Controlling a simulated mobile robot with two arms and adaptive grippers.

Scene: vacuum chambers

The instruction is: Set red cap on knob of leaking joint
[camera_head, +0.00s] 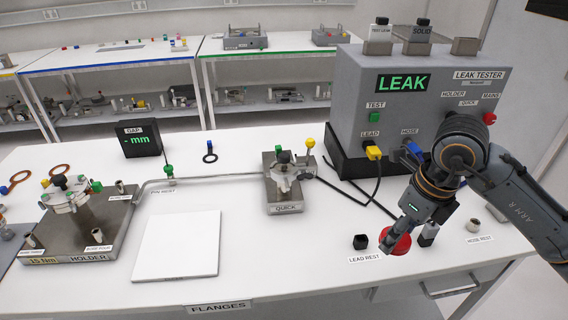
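A round red piece (402,243), which looks like the red cap, is at the front right of the table, directly under my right gripper (390,240). The fingers overlap it, and I cannot tell whether they grip it. The joint on the HOLDER block (78,235) at left has a dark knob (59,182) and green-topped parts. The leak tester (430,90) shows LEAK in green. My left gripper is not in view.
A yellow plug (373,153) and blue plug (413,148) sit on the tester front, with black cables on the table. A black lead rest (361,242) is left of the red piece. A white plate (177,245) lies front centre. A gap gauge (139,139) stands behind.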

